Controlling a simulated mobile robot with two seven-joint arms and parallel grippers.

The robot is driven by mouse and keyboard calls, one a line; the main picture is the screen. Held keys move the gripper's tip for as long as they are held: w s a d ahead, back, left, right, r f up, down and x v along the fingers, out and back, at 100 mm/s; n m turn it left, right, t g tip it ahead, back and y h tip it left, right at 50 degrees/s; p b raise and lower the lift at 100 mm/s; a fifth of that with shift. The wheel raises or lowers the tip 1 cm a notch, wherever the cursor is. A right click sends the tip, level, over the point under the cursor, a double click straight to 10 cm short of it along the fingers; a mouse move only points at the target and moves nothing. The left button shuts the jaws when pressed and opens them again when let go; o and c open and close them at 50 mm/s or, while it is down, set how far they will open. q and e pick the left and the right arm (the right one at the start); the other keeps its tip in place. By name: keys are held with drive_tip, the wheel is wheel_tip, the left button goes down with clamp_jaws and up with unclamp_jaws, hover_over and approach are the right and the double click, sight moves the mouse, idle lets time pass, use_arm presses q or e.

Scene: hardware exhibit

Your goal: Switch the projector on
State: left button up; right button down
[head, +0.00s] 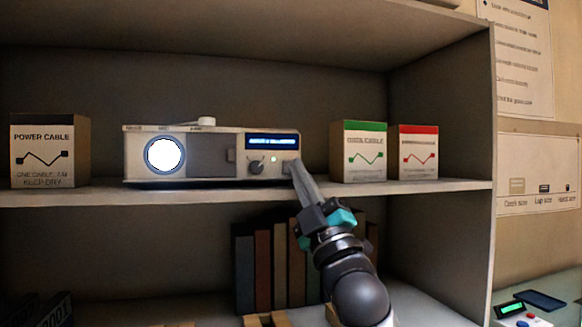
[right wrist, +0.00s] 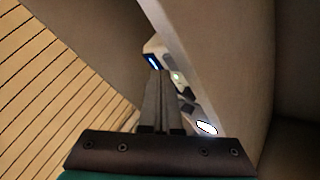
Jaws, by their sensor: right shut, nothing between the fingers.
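The white projector (head: 225,155) stands on the upper shelf in the head view. Its round lens (head: 164,155) glows white, its display (head: 272,142) is lit blue, and a small green light (head: 273,159) shows beside the knob (head: 256,167). My right gripper (head: 297,164) is shut and empty, with its fingertips at the front panel's lower right corner. They cover part of a dark button there, and I cannot tell whether they touch it. In the right wrist view, the shut fingers (right wrist: 160,75) point at the projector's lit display (right wrist: 154,63). My left gripper is not in view.
A power cable box (head: 48,152) stands left of the projector. A green-topped box (head: 358,152) and a red-topped box (head: 413,152) stand close on its right. Books (head: 262,265) stand on the lower shelf behind my right arm. The shelf's side wall (head: 492,230) bounds the right.

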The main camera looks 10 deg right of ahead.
drive_tip(key=shift+s, duration=0.15)
drive_tip(key=s, duration=0.6)
drive_tip(key=shift+d+p, duration=0.15)
drive_tip(key=shift+p, duration=0.15)
drive_tip(key=shift+w, duration=0.1)
